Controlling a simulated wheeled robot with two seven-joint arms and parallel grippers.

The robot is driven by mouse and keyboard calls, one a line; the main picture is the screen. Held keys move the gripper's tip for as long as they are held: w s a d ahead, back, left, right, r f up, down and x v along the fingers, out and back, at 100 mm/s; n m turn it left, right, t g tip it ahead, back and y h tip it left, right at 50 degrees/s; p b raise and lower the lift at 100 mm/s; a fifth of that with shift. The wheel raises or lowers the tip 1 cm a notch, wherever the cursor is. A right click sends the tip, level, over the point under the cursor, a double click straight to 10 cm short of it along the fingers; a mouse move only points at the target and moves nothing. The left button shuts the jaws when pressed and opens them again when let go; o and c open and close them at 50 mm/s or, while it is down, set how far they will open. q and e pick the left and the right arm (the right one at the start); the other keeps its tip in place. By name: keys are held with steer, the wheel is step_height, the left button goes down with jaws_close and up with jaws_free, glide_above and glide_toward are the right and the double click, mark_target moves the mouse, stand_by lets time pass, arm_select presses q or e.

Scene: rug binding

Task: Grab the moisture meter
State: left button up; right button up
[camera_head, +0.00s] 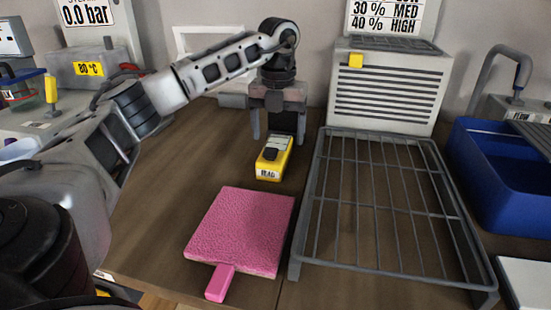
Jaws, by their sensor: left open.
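The moisture meter (270,167) is a small yellow block with a dark knob or button, a pale strip at its far end and a label reading "READ" on its near face. It lies on the brown wooden table, just beyond a pink textured paddle. My left gripper (279,134) is above its far end, pointing down, with its fingers apart. I see nothing held between the fingers, and a gap to the meter seems to remain, though its size is hard to judge. My right gripper is not in view.
The pink paddle (241,231) lies in front of the meter. A grey wire rack (308,205) stands close on the right. A louvered grey box (388,92) stands behind the rack, and a blue bin (497,187) is at far right. The table left of the meter is clear.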

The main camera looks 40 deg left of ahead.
arm_select(q)
steer(key=shift+s+a+f, duration=0.1)
steer(key=shift+a+f, duration=0.1)
steer(key=shift+f, duration=1.25)
steer(key=shift+a+f, duration=0.15)
steer(key=shift+f, duration=1.3)
steer(key=c, duration=1.2)
